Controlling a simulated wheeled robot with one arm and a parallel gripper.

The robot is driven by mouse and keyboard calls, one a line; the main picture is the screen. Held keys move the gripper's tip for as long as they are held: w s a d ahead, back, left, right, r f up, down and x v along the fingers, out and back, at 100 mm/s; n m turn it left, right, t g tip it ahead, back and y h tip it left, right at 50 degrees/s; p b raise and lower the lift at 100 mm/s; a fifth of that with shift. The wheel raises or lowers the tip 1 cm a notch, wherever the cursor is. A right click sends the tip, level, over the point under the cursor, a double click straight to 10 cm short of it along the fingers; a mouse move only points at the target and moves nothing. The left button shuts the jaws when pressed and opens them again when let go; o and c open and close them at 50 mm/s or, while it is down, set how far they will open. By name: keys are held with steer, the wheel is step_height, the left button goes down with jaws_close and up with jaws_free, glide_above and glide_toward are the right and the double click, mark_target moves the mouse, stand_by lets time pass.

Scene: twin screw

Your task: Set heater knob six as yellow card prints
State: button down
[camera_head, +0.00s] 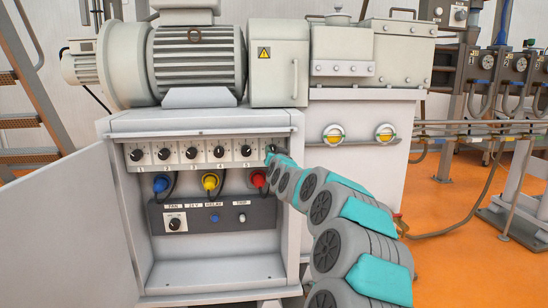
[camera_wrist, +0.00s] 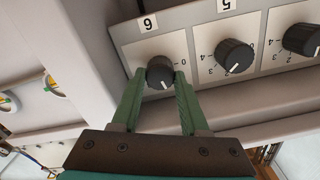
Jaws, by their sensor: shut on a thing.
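Heater knob six (camera_wrist: 160,72) is a round black knob with a white pointer line, on a white scale plate under a "6" label (camera_wrist: 148,24). The wrist view shows the panel turned over, and the pointer line faces the picture's bottom. My gripper (camera_wrist: 160,82) has its two green fingers on either side of the knob, shut on it. In the head view my gripper (camera_head: 270,158) is at the right end of the knob row, and my arm hides most of that knob. I see no yellow card that I can read in either view.
Other heater knobs (camera_head: 191,153) line the row to the left; the neighbouring knob (camera_wrist: 234,56) is close by. Below are blue, yellow (camera_head: 210,182) and red plugs and a dark switch box (camera_head: 213,216). The cabinet door (camera_head: 70,235) stands open at left.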

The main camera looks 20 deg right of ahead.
steer(key=m+b, duration=0.2)
steer(key=m, duration=0.9)
steer(key=shift+f+b, duration=0.2)
steer(key=shift+b, duration=0.2)
steer(key=shift+m, duration=0.4)
steer(key=shift+c, duration=2.1)
jaws_free()
steer(key=shift+r, duration=0.1)
steer(key=v, duration=0.7)
steer(key=shift+s, duration=0.4)
